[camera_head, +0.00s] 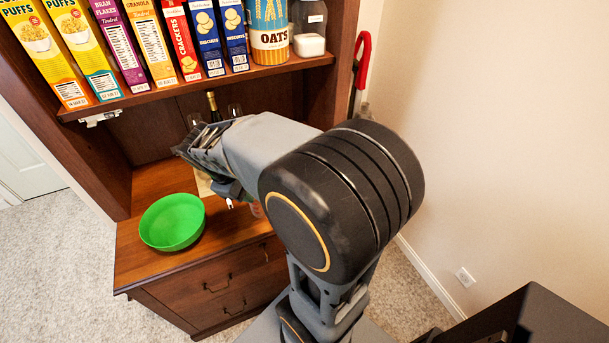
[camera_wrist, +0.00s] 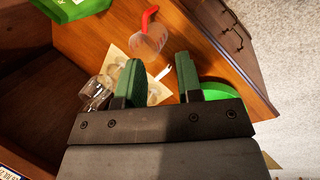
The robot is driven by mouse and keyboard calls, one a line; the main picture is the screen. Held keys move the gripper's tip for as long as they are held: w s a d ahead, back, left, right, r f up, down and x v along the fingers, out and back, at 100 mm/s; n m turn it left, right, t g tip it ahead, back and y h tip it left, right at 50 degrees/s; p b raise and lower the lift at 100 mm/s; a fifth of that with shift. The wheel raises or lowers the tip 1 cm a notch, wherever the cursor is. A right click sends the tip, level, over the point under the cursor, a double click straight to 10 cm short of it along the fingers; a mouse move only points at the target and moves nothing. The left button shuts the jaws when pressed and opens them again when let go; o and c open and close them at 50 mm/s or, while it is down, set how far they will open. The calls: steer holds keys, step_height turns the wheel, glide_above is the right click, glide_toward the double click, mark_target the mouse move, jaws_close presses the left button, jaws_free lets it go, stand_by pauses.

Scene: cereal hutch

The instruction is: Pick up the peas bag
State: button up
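A bright green flat item with white marks (camera_wrist: 70,8), which looks like the peas bag, lies cut off at the top left of the wrist view. I cannot read any label on it. In the head view I cannot make it out; my arm covers that part of the counter. My gripper (camera_wrist: 160,62) is open, its two dark green finger pads apart with nothing gripped between them. It hangs over the wooden counter (camera_wrist: 90,42), apart from the green item.
A green bowl (camera_head: 172,222) stands at the counter's left. Near my fingers are a clear vessel with a red part (camera_wrist: 148,38) and glassware (camera_wrist: 97,93). A bottle (camera_head: 213,105) stands at the back. Above, a shelf (camera_head: 150,97) carries cereal boxes and an oats canister (camera_head: 268,32).

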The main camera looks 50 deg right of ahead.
steer(key=w+d+f+n+g+h+p, duration=0.2)
steer(key=w+d+n+h, duration=0.25)
steer(key=d, duration=0.25)
steer(key=w+d+f+n+g+h+p, duration=0.1)
steer(key=w+d+n+g+h, duration=0.3)
steer(key=d, duration=0.4)
steer(key=shift+t+y, duration=0.25)
steer(key=shift+t, duration=0.35)
steer(key=shift+w+f+p+x, duration=0.2)
steer(key=shift+p+x, duration=0.35)
steer(key=shift+x, duration=1.75)
steer(key=shift+w+f+p+x, duration=0.15)
steer(key=shift+p+x, duration=0.4)
steer(key=shift+x, duration=1.75)
steer(key=shift+w+f+p+x, duration=0.2)
steer(key=shift+p+x, duration=0.35)
steer(key=shift+x, duration=1.7)
jaws_close()
steer(key=shift+r, duration=0.1)
